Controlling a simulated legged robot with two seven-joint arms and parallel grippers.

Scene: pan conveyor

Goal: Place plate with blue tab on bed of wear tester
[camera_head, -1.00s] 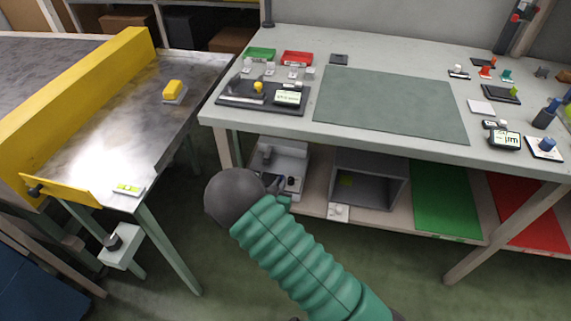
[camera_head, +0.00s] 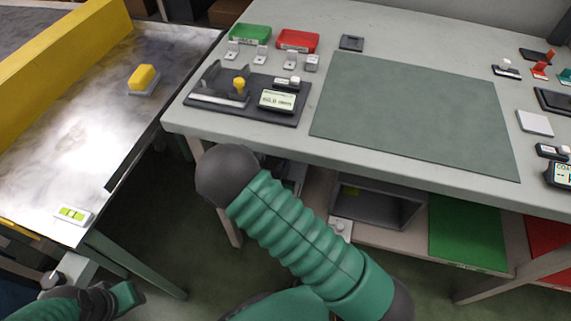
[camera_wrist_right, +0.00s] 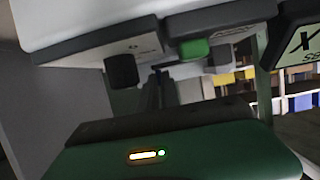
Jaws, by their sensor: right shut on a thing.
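My right arm reaches in with its dark rounded joint in front of the table edge in the head view, and its gripper is hidden there. In the right wrist view the right gripper (camera_wrist_right: 160,90) shows only as dark parts above its green housing. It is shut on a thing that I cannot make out. Close above it are a pale body with a dark knob (camera_wrist_right: 121,70) and a green part (camera_wrist_right: 194,50). My left gripper (camera_head: 120,297) is low at the left, its jaw state unclear. I cannot pick out a blue-tabbed plate or surely identify the wear tester.
The table has a grey-green mat (camera_head: 415,115), a green tray (camera_head: 250,34), a red tray (camera_head: 297,40) and a gauge with a display (camera_head: 277,101). A yellow block (camera_head: 142,76) sits on the metal surface at left. A grey box (camera_head: 385,207) stands below the table.

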